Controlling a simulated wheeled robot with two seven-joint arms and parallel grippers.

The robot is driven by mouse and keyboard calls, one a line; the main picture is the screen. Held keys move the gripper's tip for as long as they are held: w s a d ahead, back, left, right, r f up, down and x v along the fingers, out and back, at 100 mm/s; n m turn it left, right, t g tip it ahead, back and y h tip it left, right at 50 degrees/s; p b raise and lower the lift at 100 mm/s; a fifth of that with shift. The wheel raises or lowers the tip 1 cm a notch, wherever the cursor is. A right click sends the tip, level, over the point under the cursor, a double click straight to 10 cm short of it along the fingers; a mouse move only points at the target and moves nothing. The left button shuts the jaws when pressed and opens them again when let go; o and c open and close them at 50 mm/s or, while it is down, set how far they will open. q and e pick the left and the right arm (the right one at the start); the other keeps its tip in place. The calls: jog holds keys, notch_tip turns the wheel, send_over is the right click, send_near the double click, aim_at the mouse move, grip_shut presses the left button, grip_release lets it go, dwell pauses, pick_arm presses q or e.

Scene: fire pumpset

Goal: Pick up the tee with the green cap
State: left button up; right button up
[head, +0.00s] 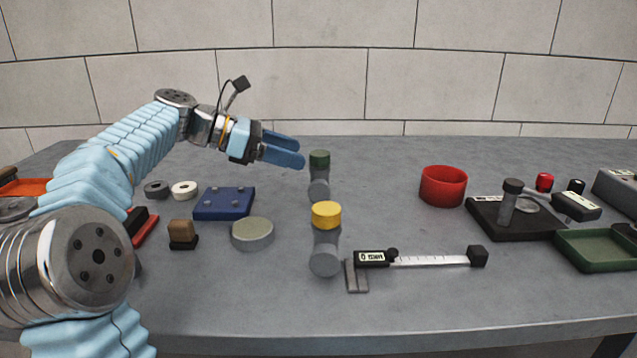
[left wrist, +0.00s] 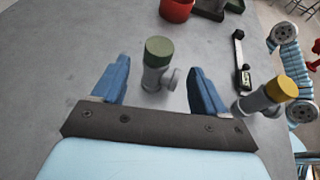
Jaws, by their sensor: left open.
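The tee with the green cap (head: 319,178) stands upright on the grey table, near the middle in the head view. In the left wrist view the green-capped tee (left wrist: 158,64) sits between my open fingers, a little beyond their tips. My left gripper (head: 303,152) is open and empty, its blue fingers just left of the green cap and about level with it. It also shows in the left wrist view (left wrist: 160,75). A second tee with a yellow cap (head: 326,238) stands nearer the table's front. My right gripper is not in the head view.
A caliper (head: 425,259) lies right of the yellow-capped tee. A blue plate (head: 224,203) and a pale round disc (head: 252,234) lie to the left. A red cup (head: 443,186), a black fixture (head: 513,220) and a green tray (head: 597,249) are at the right.

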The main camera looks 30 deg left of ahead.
aim_at(327, 163)
pick_arm(q)
jog(key=x, duration=0.8)
jog(key=shift+w+f, duration=0.1)
jog(key=shift+w, duration=0.15)
jog(key=c, duration=1.3)
